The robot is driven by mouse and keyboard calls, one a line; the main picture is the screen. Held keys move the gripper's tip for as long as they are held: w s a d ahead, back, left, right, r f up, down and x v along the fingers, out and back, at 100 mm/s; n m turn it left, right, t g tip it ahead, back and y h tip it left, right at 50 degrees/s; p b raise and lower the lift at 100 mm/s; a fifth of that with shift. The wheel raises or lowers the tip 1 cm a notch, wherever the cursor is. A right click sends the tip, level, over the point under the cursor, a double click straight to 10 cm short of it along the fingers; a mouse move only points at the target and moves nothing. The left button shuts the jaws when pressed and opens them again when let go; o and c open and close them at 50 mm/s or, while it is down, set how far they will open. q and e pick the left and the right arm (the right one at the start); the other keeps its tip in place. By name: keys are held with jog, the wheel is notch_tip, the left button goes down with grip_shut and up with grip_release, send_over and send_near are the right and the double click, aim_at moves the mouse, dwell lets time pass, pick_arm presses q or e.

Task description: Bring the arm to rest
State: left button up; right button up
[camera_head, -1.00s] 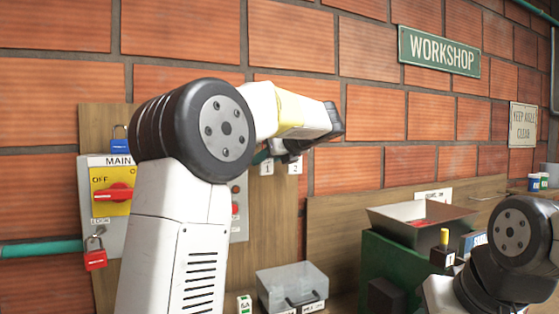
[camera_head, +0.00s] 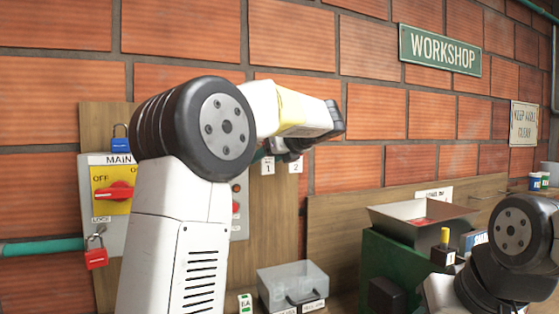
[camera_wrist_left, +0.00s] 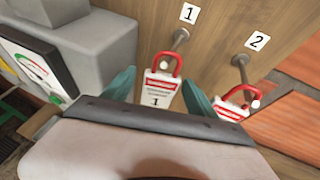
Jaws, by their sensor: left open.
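My left arm rises in the head view and bends right. Its gripper (camera_head: 288,150) is at the board by the number labels, partly hidden behind the arm's end. In the left wrist view the left gripper (camera_wrist_left: 157,82) is open, with one teal finger on each side of a red-and-white lock tag marked 1 (camera_wrist_left: 160,92). That tag hangs by a red shackle at peg 1 (camera_wrist_left: 179,38). I cannot tell whether the fingers touch it. A second red-and-white tag (camera_wrist_left: 231,110) hangs at peg 2 (camera_wrist_left: 240,64), beside the right finger. My right arm shows at lower right; its gripper is out of view.
A MAIN switch panel (camera_head: 108,225) with a red handle (camera_head: 113,193), a blue padlock (camera_head: 121,138) and a red padlock (camera_head: 96,256) is behind my left arm. A clear box (camera_head: 292,283) and an open hopper (camera_head: 418,220) are below right. The brick wall is close behind.

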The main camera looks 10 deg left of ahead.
pick_arm(q)
jog(key=v, duration=0.7)
jog(key=s+a+f+n+g+h, duration=0.1)
jog(key=s+a+f+n+h, duration=0.15)
jog(key=s+f+n, duration=0.35)
jog(key=s+a+f+n+g+h, duration=0.1)
jog(key=s+a+f+n+h, duration=0.1)
jog(key=s+f+n+h, duration=0.4)
jog(key=s+d+f+n+h, duration=0.2)
jog(key=s+f+n, duration=0.4)
jog(key=s, duration=0.3)
jog(key=s+d+f+n+h, duration=0.2)
jog(key=s+d+f+n, duration=0.1)
jog(key=s+f+n, duration=0.4)
jog(key=s+f, duration=0.1)
jog(key=s, duration=0.1)
jog(key=shift+s+d+n+g, duration=0.25)
jog(key=shift+s+n+g, duration=0.05)
jog(key=shift+w+f, duration=0.1)
jog(key=shift+w, duration=0.3)
